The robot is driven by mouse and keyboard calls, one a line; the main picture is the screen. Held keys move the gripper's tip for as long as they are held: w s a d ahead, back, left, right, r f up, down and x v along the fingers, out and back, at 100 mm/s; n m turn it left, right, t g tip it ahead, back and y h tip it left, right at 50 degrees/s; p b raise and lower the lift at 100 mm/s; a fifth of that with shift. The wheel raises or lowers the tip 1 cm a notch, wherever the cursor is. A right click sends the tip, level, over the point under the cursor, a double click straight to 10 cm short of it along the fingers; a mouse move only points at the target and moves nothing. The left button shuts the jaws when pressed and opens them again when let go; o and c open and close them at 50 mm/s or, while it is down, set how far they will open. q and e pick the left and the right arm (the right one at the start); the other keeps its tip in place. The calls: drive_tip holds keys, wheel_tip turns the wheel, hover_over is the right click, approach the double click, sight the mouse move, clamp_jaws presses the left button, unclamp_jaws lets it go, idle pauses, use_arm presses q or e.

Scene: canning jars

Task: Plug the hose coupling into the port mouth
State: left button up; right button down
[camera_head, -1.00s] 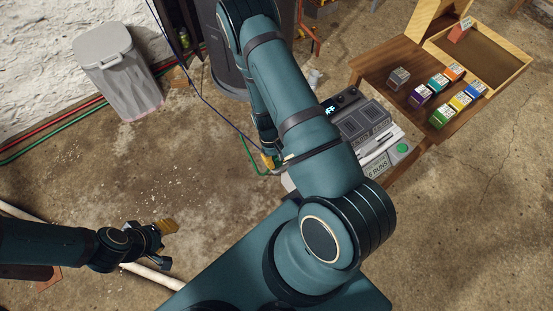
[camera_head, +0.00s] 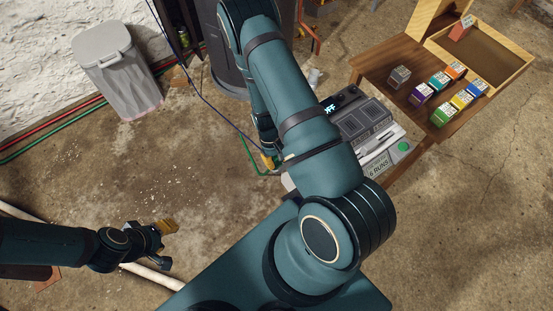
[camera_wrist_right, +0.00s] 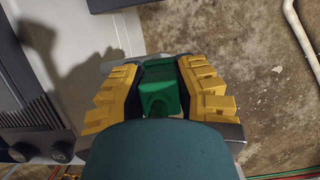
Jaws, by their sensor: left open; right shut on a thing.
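My right gripper (camera_wrist_right: 160,95) is shut on a green block-shaped piece, which I take to be the hose coupling (camera_wrist_right: 158,88). It sits between the yellow fingers in the right wrist view. In the head view my right arm covers most of this gripper, and a green hose (camera_head: 248,158) curves on the floor beside it. The grey machine (camera_head: 362,122) with a lit display stands right of the arm; its side and knobs also show at the left of the wrist view (camera_wrist_right: 20,100). I cannot make out the port mouth. My left gripper (camera_head: 168,234) is open and empty, over the floor at lower left.
A wooden table (camera_head: 385,65) with several small coloured boxes and an open wooden tray (camera_head: 490,50) stands at upper right. A grey bin (camera_head: 118,70) stands by the wall. A white pipe (camera_head: 150,275) lies near my left gripper. The floor at left centre is mostly clear.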

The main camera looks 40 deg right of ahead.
drive_tip(key=shift+f+b, duration=0.55)
drive_tip(key=shift+f, duration=0.15)
drive_tip(key=c, duration=1.1)
unclamp_jaws()
drive_tip(key=o, duration=0.7)
drive_tip(key=shift+r, duration=0.1)
drive_tip(key=v, duration=1.2)
